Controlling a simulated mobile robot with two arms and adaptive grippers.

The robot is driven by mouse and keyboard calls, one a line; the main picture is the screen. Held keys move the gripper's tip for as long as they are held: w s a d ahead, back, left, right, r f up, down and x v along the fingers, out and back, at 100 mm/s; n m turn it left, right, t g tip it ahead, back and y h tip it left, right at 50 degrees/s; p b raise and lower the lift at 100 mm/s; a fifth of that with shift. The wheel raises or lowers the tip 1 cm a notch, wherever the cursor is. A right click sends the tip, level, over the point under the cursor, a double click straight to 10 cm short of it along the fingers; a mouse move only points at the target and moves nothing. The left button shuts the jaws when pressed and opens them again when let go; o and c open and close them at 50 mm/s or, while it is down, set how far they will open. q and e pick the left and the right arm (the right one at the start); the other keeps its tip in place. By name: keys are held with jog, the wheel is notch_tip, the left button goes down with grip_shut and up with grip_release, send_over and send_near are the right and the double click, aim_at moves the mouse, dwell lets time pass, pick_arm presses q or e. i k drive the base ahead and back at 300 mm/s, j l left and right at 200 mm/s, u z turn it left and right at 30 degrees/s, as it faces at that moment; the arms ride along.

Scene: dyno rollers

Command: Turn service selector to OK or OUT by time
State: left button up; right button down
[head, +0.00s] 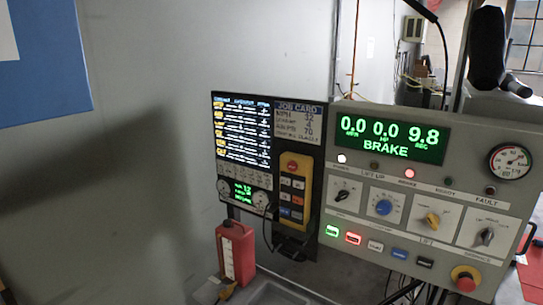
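The control panel (455,190) stands at the right of the head view. Its rightmost rotary knob, the grey service selector (485,237), sits on a white plate at the lower right. Its pointer looks slightly tilted from upright; the small lettering around it is too blurred to read. The green display (390,139) reads 0.0, 0.0 and 9.8 SEC, with BRAKE below. A job card (298,122) left of it shows MPH 32 and a line ending in 70; its bottom line is unclear.
A red emergency button (465,279) sits just below the selector. A yellow knob (432,220), a blue knob (383,208) and a black knob (342,196) are to its left. A yellow pendant (293,188) hangs on the left panel. A red container (236,252) stands below.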

aim_at(487, 234)
jog(key=z, duration=1.35)
